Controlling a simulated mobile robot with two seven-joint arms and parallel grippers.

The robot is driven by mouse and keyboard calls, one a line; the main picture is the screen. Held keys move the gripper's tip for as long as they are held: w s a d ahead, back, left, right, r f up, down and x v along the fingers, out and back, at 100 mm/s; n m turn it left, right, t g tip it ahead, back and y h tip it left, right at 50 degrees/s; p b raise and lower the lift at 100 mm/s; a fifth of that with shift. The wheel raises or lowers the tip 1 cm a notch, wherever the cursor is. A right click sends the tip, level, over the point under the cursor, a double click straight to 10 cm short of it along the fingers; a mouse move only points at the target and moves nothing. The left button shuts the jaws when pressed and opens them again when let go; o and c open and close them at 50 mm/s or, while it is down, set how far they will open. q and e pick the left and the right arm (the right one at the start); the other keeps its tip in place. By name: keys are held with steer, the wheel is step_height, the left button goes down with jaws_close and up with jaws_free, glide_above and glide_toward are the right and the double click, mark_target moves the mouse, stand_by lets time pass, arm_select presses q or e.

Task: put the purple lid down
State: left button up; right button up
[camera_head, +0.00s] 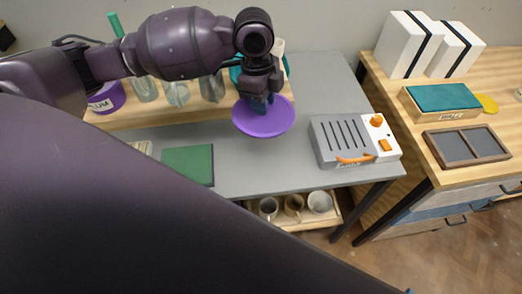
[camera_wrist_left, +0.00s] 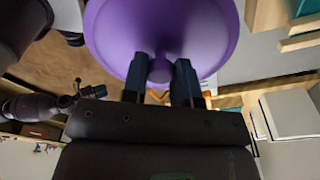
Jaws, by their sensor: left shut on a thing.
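The purple lid (camera_head: 264,118) is a round disc in the head view, held above the grey table (camera_head: 305,78). My left gripper (camera_head: 262,101) is shut on the lid from above. In the left wrist view the lid (camera_wrist_left: 205,25) fills the top middle, and the two fingers of the gripper (camera_wrist_left: 160,75) close on its knob. A purple jar (camera_head: 107,98) with a label ending in "UM" stands on the wooden shelf at the left, partly behind my arm.
A grey heater-like box (camera_head: 340,140) with orange knobs stands right of the lid. A green mat (camera_head: 188,164) lies on the table at front left. Glass jars (camera_head: 178,93) stand on the wooden shelf. Grey table is bare between mat and box. Mugs (camera_head: 293,204) sit below.

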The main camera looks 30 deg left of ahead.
arm_select(q)
steer(key=r+m, duration=0.1)
steer(key=m, duration=0.1)
steer(key=r+m, duration=0.2)
steer(key=shift+a+r+m+b, duration=0.2)
steer(key=shift+r+m+b, duration=0.05)
steer(key=shift+m+b, duration=0.05)
steer(key=shift+s+a+r+m+g, duration=0.1)
steer(key=shift+r+m+g, duration=0.3)
steer(key=shift+r+m, duration=0.45)
step_height(320, 180, down, 20)
steer(key=b, duration=0.3)
steer(key=shift+b, duration=0.35)
steer(key=shift+f, duration=0.15)
arm_select(e)
steer(key=f, duration=0.3)
steer(key=shift+w+a+f, duration=0.2)
steer(key=shift+w+f, duration=0.05)
steer(key=shift+w, duration=0.1)
